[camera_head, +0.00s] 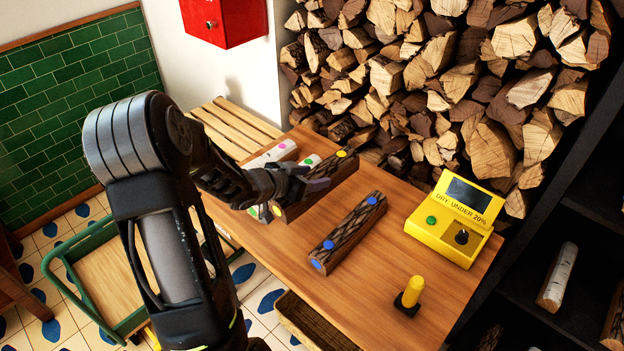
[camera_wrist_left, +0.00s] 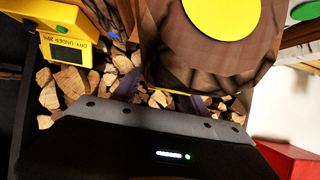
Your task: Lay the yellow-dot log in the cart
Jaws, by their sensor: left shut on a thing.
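The yellow-dot log (camera_head: 338,170) is brown, rough-barked, with a yellow dot on top and one on its near end. My left gripper (camera_head: 312,186) is shut on it around the middle, at the far left of the table. In the left wrist view the log (camera_wrist_left: 205,65) fills the upper middle, with a large yellow dot on its end. I cannot tell whether it touches the table. The cart (camera_head: 62,252) has a green frame and a wooden bed, and stands on the floor at the lower left, partly behind my left arm. My right gripper is not in view.
On the wooden table (camera_head: 440,275) lie a blue-dot log (camera_head: 348,235), a pink-dot log (camera_head: 270,157) and a green-dot log (camera_head: 309,161). A yellow meter (camera_head: 450,225) and a yellow peg (camera_head: 413,290) stand at right. Stacked firewood (camera_head: 440,80) is behind; a slatted bench (camera_head: 235,128) is back left.

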